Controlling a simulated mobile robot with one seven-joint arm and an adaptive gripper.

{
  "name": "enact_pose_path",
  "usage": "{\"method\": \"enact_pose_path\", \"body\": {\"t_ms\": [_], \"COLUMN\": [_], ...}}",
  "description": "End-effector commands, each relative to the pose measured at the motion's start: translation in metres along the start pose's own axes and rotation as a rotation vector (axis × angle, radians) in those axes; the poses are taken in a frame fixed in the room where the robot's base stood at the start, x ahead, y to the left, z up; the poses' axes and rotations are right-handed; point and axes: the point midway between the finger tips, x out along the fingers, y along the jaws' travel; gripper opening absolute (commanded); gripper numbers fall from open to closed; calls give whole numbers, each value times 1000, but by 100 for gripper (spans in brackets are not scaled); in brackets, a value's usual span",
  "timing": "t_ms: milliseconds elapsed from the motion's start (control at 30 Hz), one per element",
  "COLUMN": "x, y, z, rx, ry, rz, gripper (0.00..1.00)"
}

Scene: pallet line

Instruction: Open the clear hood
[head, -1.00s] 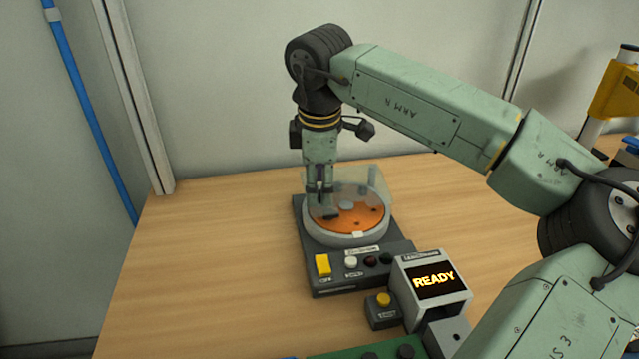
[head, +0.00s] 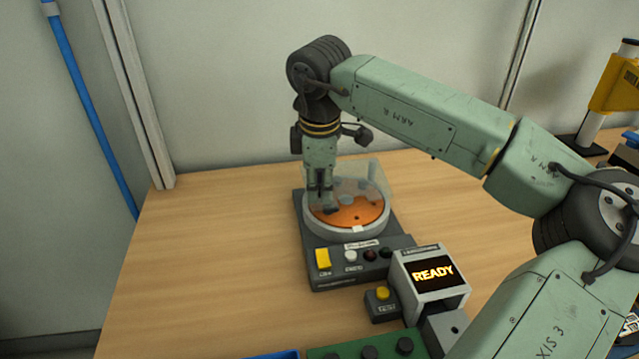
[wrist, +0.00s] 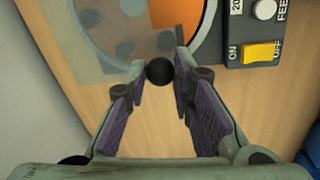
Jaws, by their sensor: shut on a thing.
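The clear hood (head: 372,178) is a see-through cover at the round feeder bowl (head: 345,230), which has an orange floor and a pale rim. In the head view its clear wall stands above the bowl's back and right; its exact tilt is hard to tell. My gripper (head: 326,206) points down at the bowl's left part. In the wrist view my gripper (wrist: 160,76) is shut on a black ball knob (wrist: 160,71) at the hood's edge. The hood shows there as a greyish clear sheet (wrist: 115,30), with bare orange floor visible to its right.
The feeder base carries a yellow switch (head: 322,259) and small buttons at the front. A display reading READY (head: 434,275) and a yellow-button box (head: 382,303) stand front right. A green board (head: 370,351) lies nearest. The table's left side is clear; a wall is behind.

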Motion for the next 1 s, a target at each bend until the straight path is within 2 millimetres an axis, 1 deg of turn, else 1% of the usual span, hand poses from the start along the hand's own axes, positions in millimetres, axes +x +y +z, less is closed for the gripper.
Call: {"method": "enact_pose_path", "body": {"t_ms": [33, 167, 733, 867, 1000], "x": [0, 0, 0, 1, 2], "y": [0, 0, -1, -5, -13], "z": [0, 0, 1, 6, 17], "rx": [0, 0, -7, -34, -95], "ry": [0, 0, 2, 7, 19], "rz": [0, 0, 0, 0, 1], "gripper": [8, 0, 0, 0, 0]}}
